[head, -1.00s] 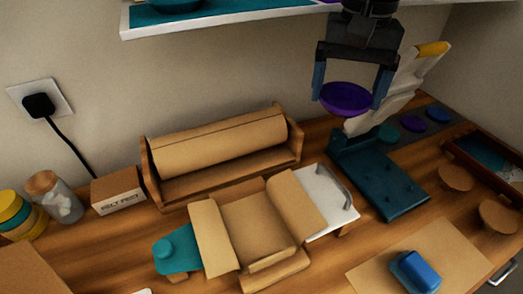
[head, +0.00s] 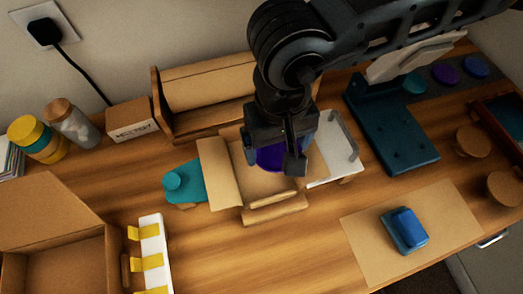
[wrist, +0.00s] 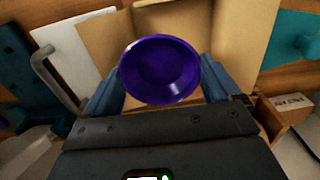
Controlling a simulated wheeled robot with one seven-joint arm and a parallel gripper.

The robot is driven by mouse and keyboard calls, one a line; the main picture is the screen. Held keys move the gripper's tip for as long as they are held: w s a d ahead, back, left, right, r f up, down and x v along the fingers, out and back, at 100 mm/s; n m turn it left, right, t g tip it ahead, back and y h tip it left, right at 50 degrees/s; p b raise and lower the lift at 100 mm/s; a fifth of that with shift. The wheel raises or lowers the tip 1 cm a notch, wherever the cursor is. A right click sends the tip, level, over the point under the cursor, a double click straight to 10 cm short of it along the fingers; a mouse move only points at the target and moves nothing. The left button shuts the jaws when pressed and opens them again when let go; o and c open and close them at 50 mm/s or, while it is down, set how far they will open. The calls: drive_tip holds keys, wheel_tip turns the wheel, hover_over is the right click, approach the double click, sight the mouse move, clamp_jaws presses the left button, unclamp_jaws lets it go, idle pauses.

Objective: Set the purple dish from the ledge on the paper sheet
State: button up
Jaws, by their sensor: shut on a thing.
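The purple dish (wrist: 160,68) is a shallow round bowl held between the two blue fingers of my gripper (wrist: 160,85) in the wrist view. In the head view my gripper (head: 278,155) is above the open cardboard box, and the arm hides much of the dish (head: 268,158). The paper sheet (head: 450,213) is a tan rectangle at the front right of the bench. A blue block on a blue base (head: 405,230) sits on the middle of the sheet. The dish is apart from the sheet, to its left.
The open cardboard box (head: 216,172) has raised flaps under my gripper. A white board with a grey handle (head: 335,150) and a dark teal stand (head: 400,140) are to its right. A white rack with yellow clips (head: 152,258) is at front left. Bare wood lies between box and sheet.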

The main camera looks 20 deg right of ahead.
sight(261, 159)
drive_tip(key=shift+w+a+f, duration=0.3)
drive_tip(key=shift+a+f, duration=0.15)
drive_tip(key=shift+a, duration=0.2)
drive_tip(key=shift+w+a+f, duration=0.25)
drive_tip(key=shift+a+f, duration=0.15)
drive_tip(key=shift+a, duration=0.2)
drive_tip(key=shift+f+p, duration=0.65)
drive_tip(key=shift+f, duration=1.35)
drive_tip(key=shift+f, duration=0.15)
drive_tip(key=o, duration=0.8)
drive_tip(key=shift+r, duration=0.3)
wheel_tip(261, 159, up, 12)
drive_tip(key=shift+f+b, duration=0.15)
drive_tip(key=shift+b, duration=0.6)
